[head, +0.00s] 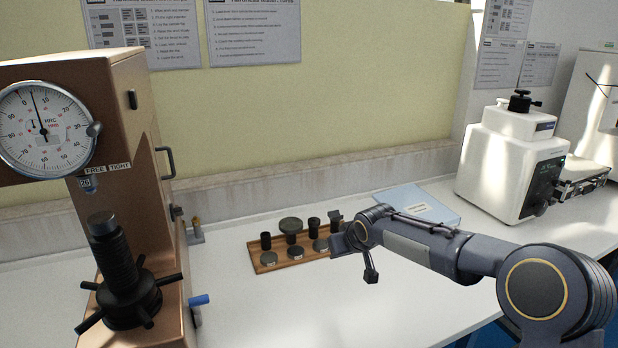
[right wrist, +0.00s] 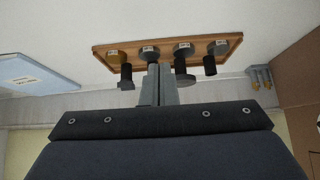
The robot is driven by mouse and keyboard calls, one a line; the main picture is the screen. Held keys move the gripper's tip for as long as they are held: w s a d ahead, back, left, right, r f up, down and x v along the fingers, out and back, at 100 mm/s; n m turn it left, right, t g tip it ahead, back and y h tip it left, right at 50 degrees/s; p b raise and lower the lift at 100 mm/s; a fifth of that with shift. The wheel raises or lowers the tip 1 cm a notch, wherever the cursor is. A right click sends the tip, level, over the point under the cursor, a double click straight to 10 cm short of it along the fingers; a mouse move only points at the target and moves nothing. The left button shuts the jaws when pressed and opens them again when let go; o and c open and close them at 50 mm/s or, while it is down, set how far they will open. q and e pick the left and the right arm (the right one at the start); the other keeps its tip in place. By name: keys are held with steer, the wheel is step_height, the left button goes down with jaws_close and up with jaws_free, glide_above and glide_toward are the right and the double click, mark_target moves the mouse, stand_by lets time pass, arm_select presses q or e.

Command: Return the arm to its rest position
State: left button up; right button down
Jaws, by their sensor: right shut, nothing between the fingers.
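My right arm (head: 430,245) reaches in from the right over the white bench. Its hand is near the right end of a wooden tray (head: 268,269) and hides part of that end in the head view. In the right wrist view my right gripper (right wrist: 158,84) is shut with its two grey fingers together and nothing between them. The fingers overlap the tray (right wrist: 105,53) in that view; I cannot tell the exact gap. The tray holds several labelled round blocks (right wrist: 183,49) and dark anvil-like parts (right wrist: 126,76). My left gripper is not in view.
A brown hardness tester (head: 145,120) with a dial (head: 42,128) stands at the left. A white tester (head: 510,165) stands at the back right. A light blue booklet (head: 425,203) lies behind my arm. The front middle of the bench (head: 330,310) is clear.

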steer(key=s+d+r+m+p, duration=0.1)
steer(key=s+d+r, duration=0.25)
steer(key=s, duration=0.45)
steer(key=s+d+r+m+g+p, duration=0.1)
steer(key=s+d+r, duration=0.25)
steer(key=s, duration=0.35)
steer(key=s+d+r+m+p, duration=0.1)
steer(key=s+d+r, duration=0.25)
steer(key=s, duration=0.45)
steer(key=s+f+m+p, duration=0.1)
steer(key=s+f, duration=0.1)
steer(key=s, duration=0.7)
steer(key=s+f+m+y, duration=0.1)
steer(key=s+f, duration=0.2)
steer(key=s, duration=0.7)
steer(key=shift+s+a+g+p, duration=0.3)
steer(key=shift+a+g+p, duration=0.05)
steer(key=shift+g+p, duration=0.05)
steer(key=shift+w, duration=0.1)
